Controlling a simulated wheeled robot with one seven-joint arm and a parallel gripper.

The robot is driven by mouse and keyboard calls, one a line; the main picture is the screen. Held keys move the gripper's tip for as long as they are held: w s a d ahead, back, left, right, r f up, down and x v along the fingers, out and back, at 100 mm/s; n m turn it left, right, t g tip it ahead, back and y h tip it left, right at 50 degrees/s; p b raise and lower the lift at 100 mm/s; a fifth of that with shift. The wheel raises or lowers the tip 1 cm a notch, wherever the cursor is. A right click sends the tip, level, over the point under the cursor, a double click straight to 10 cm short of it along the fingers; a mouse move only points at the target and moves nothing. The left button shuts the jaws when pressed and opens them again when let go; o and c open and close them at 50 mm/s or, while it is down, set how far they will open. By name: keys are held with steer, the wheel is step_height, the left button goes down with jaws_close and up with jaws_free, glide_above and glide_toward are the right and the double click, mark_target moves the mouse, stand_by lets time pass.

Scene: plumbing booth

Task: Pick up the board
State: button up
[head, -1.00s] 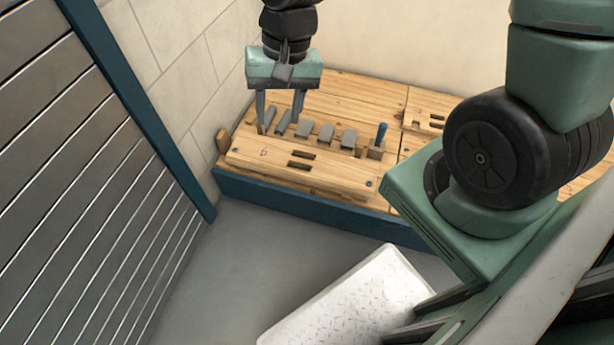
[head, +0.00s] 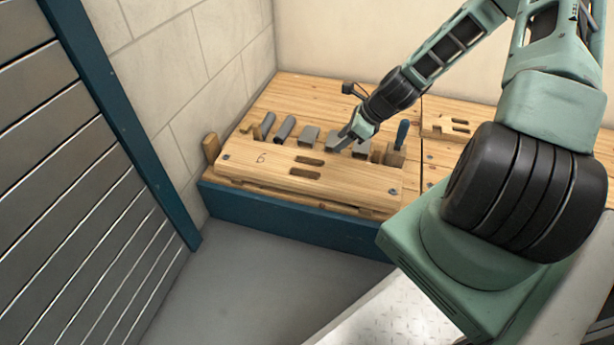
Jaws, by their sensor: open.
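The board (head: 250,170) is a long wooden plank with two slots near its middle and dark screws at its ends. It lies along the front of the wooden bench top (head: 345,92), with a small mark on its left part. My gripper (head: 346,138) is open and points down at the row of grey metal pieces just behind the board, right of its middle. A finger overlaps the grey pieces in the picture. I cannot tell whether it touches them or the board. Nothing shows between the fingers.
Several grey pieces (head: 284,128) and a blue-handled tool (head: 401,134) stand behind the board. A second slotted wooden piece (head: 447,127) lies to the right. A slatted metal shutter (head: 70,190) is at the left. A light textured plate (head: 400,315) is at the bottom; grey floor (head: 250,290) is clear.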

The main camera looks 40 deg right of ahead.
steer(key=b, duration=0.5)
glide_toward(308, 167)
steer(key=shift+w+a+f, duration=0.1)
steer(key=shift+a+f, duration=0.1)
steer(key=shift+f, duration=0.4)
steer(key=shift+w+a+f, duration=0.15)
steer(key=shift+f, duration=0.45)
steer(key=b+x, duration=0.5)
steer(key=x, duration=0.1)
steer(key=shift+w+a, duration=0.1)
steer(key=shift+w, duration=0.1)
steer(key=shift+r, duration=0.1)
steer(key=shift+r, duration=0.1)
jaws_close()
